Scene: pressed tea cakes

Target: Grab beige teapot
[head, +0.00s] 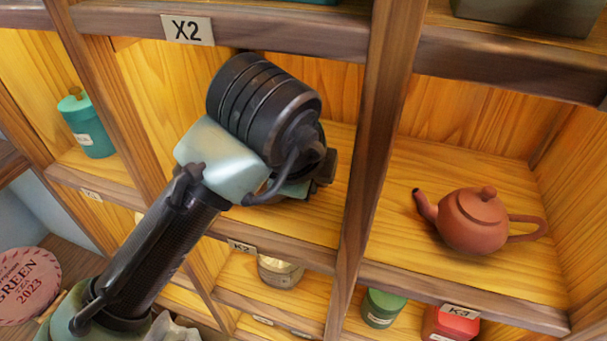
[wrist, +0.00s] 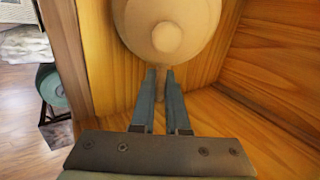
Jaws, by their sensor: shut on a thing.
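The beige teapot (wrist: 188,18) shows at the top of the wrist view, seen from above with its round lid and knob. It is inside a wooden shelf compartment, close to the left wall in that view. My gripper (wrist: 160,76) has its two fingers close together at the teapot's near side, shut on a part of it that is mostly hidden between the fingers. In the head view my arm reaches into the middle compartment and hides the teapot and the fingertips.
A reddish-brown teapot (head: 474,222) stands in the compartment to the right, behind an upright divider (head: 372,150). A teal canister (head: 88,125) stands in the left compartment. A shelf board labelled X2 (head: 187,29) runs above my arm. Smaller containers sit below.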

